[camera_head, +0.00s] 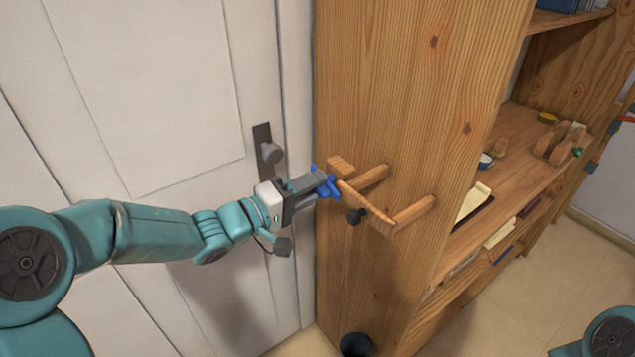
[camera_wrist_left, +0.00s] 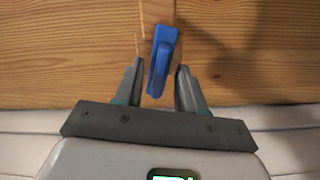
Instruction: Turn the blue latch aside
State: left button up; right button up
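The blue latch (camera_head: 329,188) sits at the left end of a wooden bar (camera_head: 368,208), which stands off the shelf's side panel on pegs. My right gripper is not in view.
A white door (camera_head: 150,90) with a grey handle (camera_head: 270,152) is behind my left arm. The wooden shelf unit (camera_head: 410,80) holds several small items at right. A dark cylinder (camera_head: 356,344) is low by the shelf.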

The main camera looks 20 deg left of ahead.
pick_arm(q)
jog(key=shift+x, duration=0.8)
grip_shut()
